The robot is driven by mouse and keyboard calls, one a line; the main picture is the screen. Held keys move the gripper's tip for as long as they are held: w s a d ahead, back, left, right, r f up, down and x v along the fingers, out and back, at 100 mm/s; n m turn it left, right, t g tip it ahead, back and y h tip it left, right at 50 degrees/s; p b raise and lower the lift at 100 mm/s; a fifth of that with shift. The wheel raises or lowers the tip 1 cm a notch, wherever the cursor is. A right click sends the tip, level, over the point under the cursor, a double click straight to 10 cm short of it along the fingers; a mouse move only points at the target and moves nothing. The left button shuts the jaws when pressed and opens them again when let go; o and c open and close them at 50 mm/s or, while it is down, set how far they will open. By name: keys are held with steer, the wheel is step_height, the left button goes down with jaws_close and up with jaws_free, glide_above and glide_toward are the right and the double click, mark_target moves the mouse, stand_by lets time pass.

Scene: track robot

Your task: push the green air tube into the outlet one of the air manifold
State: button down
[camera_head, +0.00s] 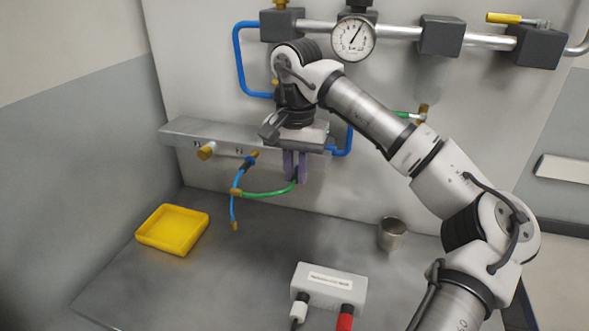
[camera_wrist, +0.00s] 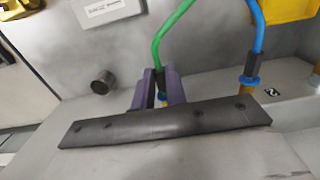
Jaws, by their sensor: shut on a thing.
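The air manifold (camera_head: 180,130) is a grey bar along the back wall. The green air tube (camera_head: 268,193) runs from a brass tee (camera_head: 236,192) to my gripper (camera_head: 297,176). My purple fingers (camera_wrist: 160,88) are shut on the tube's end in front of the manifold's right part. In the wrist view the green tube (camera_wrist: 164,45) rises from between them, and a bit of brass (camera_wrist: 163,103) shows below, largely hidden. I cannot tell whether the tube's end is seated in an outlet. The label "2" (camera_wrist: 271,92) is readable beside the blue tube's fitting (camera_wrist: 250,70).
A bare brass outlet (camera_head: 206,152) sticks out at left. A yellow tray (camera_head: 172,229), metal cup (camera_head: 391,233) and white box (camera_head: 330,287) stand on the bench, with clear room between.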

steer(key=shift+w, duration=0.1)
steer(key=c, duration=1.3)
jaws_free()
steer(key=shift+d, duration=0.1)
steer(key=shift+c, duration=0.2)
step_height(320, 180, up, 14)
steer(key=shift+b, duration=0.4)
steer(key=shift+f, duration=0.1)
